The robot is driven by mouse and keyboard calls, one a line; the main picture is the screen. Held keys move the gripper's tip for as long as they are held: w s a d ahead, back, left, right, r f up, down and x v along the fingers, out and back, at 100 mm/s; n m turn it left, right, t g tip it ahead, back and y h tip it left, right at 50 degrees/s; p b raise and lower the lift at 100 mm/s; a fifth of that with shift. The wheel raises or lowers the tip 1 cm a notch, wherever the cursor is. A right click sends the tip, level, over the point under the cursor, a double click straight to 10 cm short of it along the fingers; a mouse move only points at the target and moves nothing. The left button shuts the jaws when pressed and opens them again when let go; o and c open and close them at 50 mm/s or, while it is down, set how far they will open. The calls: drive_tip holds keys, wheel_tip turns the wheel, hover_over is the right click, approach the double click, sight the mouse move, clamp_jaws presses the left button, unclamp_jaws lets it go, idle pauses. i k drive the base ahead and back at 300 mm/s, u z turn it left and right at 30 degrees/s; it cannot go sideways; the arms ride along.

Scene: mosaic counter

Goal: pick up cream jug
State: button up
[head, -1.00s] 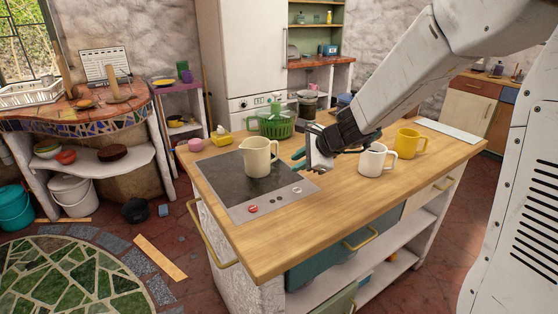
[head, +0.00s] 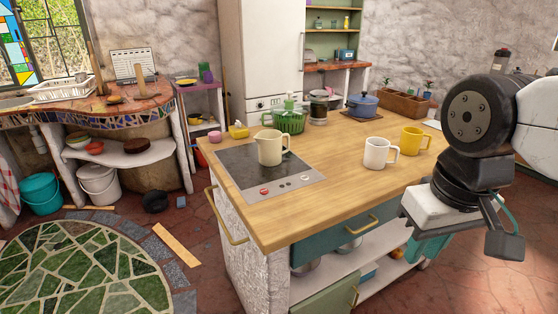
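The cream jug (head: 269,149) stands upright on the dark cooktop (head: 240,166) set into the left end of the wooden counter. Its handle points right and its spout left. My gripper (head: 462,238) is at the right of the head view, off the counter's right front side, well away from the jug. Its dark fingers appear spread to either side of the white palm, with nothing seen between them. The fingertips are partly hidden by the angle.
A white mug (head: 376,153) and a yellow mug (head: 411,141) stand on the counter right of the jug. The counter's front middle (head: 300,212) is clear.

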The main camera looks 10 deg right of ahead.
sight(270, 142)
drive_tip(key=z, duration=1.3)
drive_tip(key=i, duration=0.6)
drive_tip(key=u, duration=0.65)
drive_tip(key=i, duration=0.8)
drive_tip(key=u, duration=0.9)
